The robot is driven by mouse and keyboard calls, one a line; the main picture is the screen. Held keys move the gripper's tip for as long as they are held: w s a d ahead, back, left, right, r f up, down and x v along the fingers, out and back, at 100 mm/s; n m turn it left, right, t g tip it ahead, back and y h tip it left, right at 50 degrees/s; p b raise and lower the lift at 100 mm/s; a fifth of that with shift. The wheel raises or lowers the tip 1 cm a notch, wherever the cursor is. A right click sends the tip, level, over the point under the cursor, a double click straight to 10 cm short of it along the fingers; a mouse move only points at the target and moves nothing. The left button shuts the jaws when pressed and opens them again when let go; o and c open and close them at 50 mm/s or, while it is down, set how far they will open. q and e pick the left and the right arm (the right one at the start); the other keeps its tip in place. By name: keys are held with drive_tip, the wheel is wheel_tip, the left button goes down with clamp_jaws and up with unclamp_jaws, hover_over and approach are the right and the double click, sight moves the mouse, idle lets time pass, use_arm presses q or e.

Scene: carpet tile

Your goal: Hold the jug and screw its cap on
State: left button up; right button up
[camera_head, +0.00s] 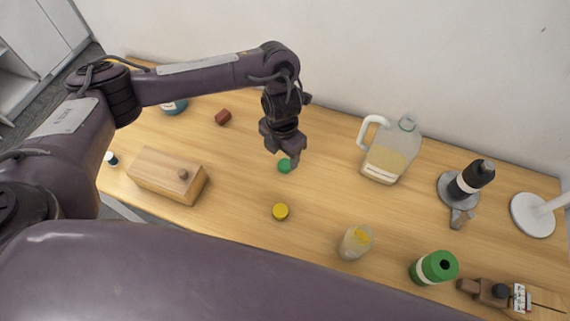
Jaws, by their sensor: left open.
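The jug (389,152) is a translucent container with a white handle, a pale label and a round opening at its top. It stands upright on the wooden table towards the back right, and no cap shows on it. A green cap (285,167) lies on the table to the left of the jug. A yellow cap (280,212) lies nearer the front. My left gripper (282,153) is open and points down right at the green cap, partly covering it; I cannot tell whether they touch. My right gripper is not in view.
A wooden box (165,174) with a knob stands at the left, a dark red block (223,117) behind it. A yellowish jar (355,242) and a green canister (434,267) stand at the front right. A black bottle (470,180) on a grey base stands right of the jug.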

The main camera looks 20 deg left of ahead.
sight(285, 164)
use_arm(q)
drive_tip(key=shift+r, duration=0.1)
drive_tip(key=shift+w+d+f+b, duration=0.15)
drive_tip(key=shift+f+b, duration=0.1)
drive_tip(key=shift+f, duration=1.1)
drive_tip(key=shift+w+d+f+b, duration=0.1)
drive_tip(key=shift+f+b, duration=0.15)
drive_tip(key=shift+f, duration=1.05)
drive_tip(key=c, duration=1)
drive_tip(key=shift+c, duration=0.2)
drive_tip(key=shift+r, duration=0.1)
